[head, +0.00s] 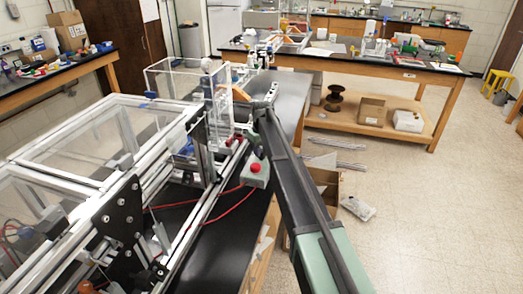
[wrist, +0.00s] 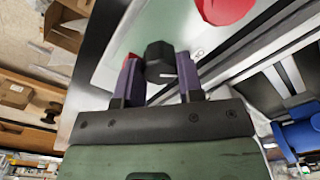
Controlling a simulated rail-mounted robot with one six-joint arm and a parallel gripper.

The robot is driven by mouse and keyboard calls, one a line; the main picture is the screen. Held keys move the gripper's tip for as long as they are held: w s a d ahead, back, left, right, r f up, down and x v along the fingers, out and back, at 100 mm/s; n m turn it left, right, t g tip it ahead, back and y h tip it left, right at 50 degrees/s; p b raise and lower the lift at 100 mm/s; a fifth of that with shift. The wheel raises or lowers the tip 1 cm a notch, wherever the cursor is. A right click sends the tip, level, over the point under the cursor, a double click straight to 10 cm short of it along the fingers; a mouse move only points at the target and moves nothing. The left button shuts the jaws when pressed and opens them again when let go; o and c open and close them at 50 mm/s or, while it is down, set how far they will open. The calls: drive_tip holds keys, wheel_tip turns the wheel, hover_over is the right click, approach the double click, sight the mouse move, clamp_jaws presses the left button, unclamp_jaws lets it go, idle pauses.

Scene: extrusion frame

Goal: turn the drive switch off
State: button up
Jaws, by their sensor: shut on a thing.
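The drive switch is a black round knob (wrist: 158,52) on a pale grey-green panel (wrist: 115,62) in the wrist view. A short white mark shows by its near side. My gripper (wrist: 160,78) has its two dark purple fingers on either side of the knob, shut on it. A large red button (wrist: 226,7) sits on the same panel at the top. A bit of red shows beside the left finger. In the head view the control box (head: 256,181) with its red button (head: 255,168) stands beside the frame; my arm hides the knob there.
The aluminium extrusion frame (head: 150,130) with clear panels fills the left of the head view. Red cables (head: 228,209) lie on the black bench near the box. A cardboard box (head: 327,185) is below on the floor side. Open floor lies to the right.

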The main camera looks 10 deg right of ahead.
sight(262, 151)
drive_tip(key=shift+n, duration=1.1)
drive_tip(key=o, duration=0.9)
drive_tip(key=shift+r, duration=0.1)
wheel_tip(262, 151, up, 11)
drive_tip(key=p, duration=1.1)
drive_tip(key=shift+f, duration=0.2)
